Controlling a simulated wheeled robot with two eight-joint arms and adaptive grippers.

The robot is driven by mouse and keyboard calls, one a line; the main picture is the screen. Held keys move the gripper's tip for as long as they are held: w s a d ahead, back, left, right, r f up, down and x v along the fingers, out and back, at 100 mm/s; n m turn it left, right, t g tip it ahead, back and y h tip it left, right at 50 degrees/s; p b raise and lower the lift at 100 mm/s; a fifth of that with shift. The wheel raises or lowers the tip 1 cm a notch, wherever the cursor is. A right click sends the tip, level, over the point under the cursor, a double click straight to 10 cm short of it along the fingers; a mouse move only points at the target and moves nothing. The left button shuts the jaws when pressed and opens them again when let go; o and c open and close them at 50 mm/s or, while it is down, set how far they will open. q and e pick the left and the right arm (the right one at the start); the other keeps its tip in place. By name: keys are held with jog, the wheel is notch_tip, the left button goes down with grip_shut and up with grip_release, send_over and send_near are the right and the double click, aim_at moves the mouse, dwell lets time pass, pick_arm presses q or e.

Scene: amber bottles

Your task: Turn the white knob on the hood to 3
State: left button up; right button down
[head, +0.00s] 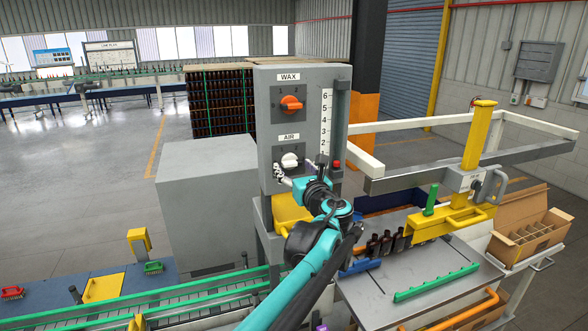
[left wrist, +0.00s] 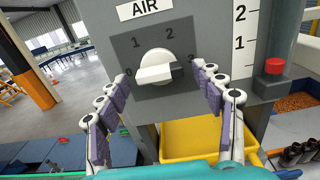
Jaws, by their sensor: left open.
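The white knob (left wrist: 155,66) sits under the AIR label on the grey hood panel (head: 267,135), with marks 0, 1, 2 and 3 around it. Its grip bar lies nearly level between the 0 and 3 sides; I cannot tell which end is the pointer. The knob also shows in the head view (head: 290,160). My left gripper (left wrist: 161,76) is open, its fingers on either side of the knob and apart from it. It also shows in the head view (head: 299,170). The right finger partly covers the 3. My right gripper is not in view.
An orange WAX knob (head: 291,103) is above the AIR knob. A red button (left wrist: 274,66) and a number scale (head: 326,120) are at the panel's right. A yellow tray (left wrist: 190,138) is below. Dark bottles (head: 385,243) stand on the bench at right.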

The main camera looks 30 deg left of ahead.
pick_arm(q)
jog(key=v, duration=1.2)
jog(key=shift+a, duration=0.15)
jog(key=s+f+n+g+h+b, duration=0.25)
jog(key=s+f+n+b, duration=0.35)
jog(key=f, duration=0.8)
jog(key=s+f+n+g+h+b, duration=0.1)
jog(key=s+f+n+h+b, duration=0.4)
jog(key=f, duration=1)
jog(key=s+d+f+n+h+b, duration=0.2)
jog(key=s+d+f+n+b, duration=0.1)
jog(key=f, duration=0.6)
jog(key=s+d+f+n+h+b, duration=0.2)
jog(key=s+d+f+n+b, duration=0.1)
jog(key=d+f+n+b, duration=0.2)
jog(key=s+d+f+n+h+b, duration=0.2)
jog(key=s+d+f+n+b, duration=0.2)
jog(key=f+n+b, duration=0.3)
notch_tip(320, 180, down, 6)
jog(key=shift+d+r+g+b, duration=0.15)
jog(key=shift+g+b, duration=0.15)
jog(key=shift+g, duration=0.15)
